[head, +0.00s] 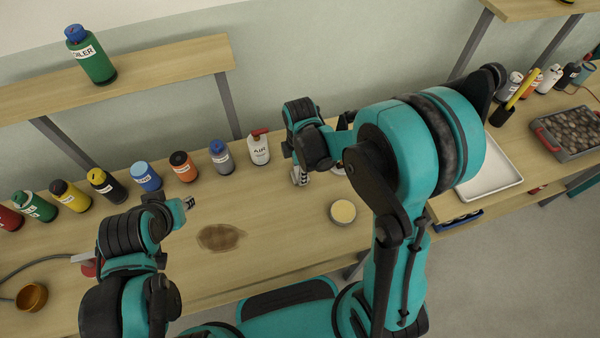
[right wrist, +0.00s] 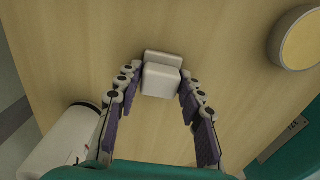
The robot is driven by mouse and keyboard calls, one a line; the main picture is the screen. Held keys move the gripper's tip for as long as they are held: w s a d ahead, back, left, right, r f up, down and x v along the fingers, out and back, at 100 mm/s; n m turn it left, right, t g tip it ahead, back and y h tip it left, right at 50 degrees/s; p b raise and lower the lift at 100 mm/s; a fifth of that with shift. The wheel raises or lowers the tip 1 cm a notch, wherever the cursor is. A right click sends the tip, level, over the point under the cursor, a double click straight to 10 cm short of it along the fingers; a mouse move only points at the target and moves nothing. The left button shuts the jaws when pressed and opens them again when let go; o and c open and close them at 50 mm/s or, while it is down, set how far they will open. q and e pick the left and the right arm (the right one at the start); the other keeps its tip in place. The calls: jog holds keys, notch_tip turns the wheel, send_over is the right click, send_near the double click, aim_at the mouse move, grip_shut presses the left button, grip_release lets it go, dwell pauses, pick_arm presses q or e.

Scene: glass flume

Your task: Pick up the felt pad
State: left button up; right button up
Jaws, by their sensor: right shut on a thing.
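The felt pad (right wrist: 162,80), a small pale block, sits between the fingertips of my right gripper (right wrist: 160,83) in the right wrist view, with a finger against each side. A second pale edge shows just behind it; I cannot tell if it is part of the pad. In the head view my right gripper (head: 300,175) points down at the bench near the white spray bottle, and the pad cannot be made out there. My left gripper (head: 188,204) is over the bench at the left, away from the pad; its jaw opening is unclear.
A round tin with a cream top (head: 343,212) stands close to the right gripper. A white bottle with a red top (head: 259,150) and several coloured bottles line the back. A brown stain (head: 221,237) marks the bare bench middle. A white tray (head: 490,172) lies right.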

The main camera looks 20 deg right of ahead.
jog(key=shift+r, duration=0.1)
jog(key=shift+r, duration=0.3)
jog(key=r, duration=0.1)
jog(key=r+p, duration=0.2)
jog(key=r, duration=0.1)
jog(key=shift+s+d, duration=0.2)
jog(key=shift+d, duration=0.05)
jog(key=s+d+r+p, duration=0.3)
jog(key=s+d+r, duration=0.3)
jog(key=s+d, duration=0.1)
jog(key=shift+s+d+p, duration=0.3)
jog(key=shift+s+d, duration=0.1)
jog(key=shift+r, duration=0.1)
